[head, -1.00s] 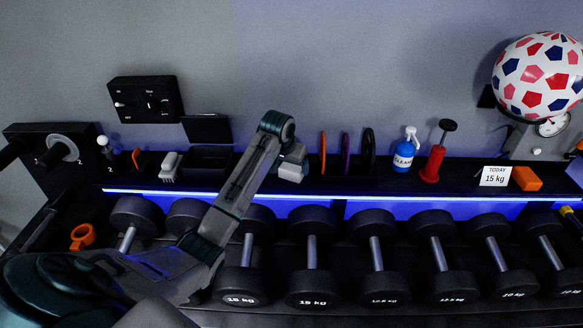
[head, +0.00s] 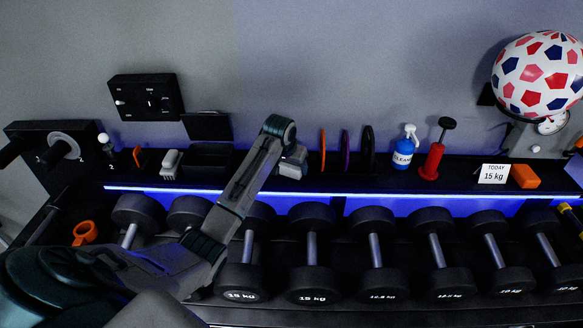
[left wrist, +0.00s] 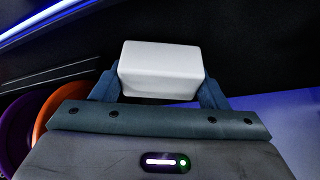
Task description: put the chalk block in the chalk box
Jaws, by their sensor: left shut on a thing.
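The chalk block (left wrist: 161,70) is a white block with rounded edges, held between the two fingers of my left gripper (left wrist: 160,88) in the left wrist view. In the head view my left gripper (head: 293,162) is over the shelf, right of the chalk box, with the pale block (head: 290,170) partly showing at its end. The chalk box (head: 209,161) looks like the black open container on the shelf, with its dark lid (head: 207,126) raised behind it. Its inside is too dark to read. My right gripper is not in view.
A white-topped brush (head: 170,163) lies left of the box. Upright discs (head: 345,150), a blue cleaner bottle (head: 404,149) and a red pump-like item (head: 433,152) stand right of my gripper. Dumbbells (head: 311,250) fill the rack below the shelf.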

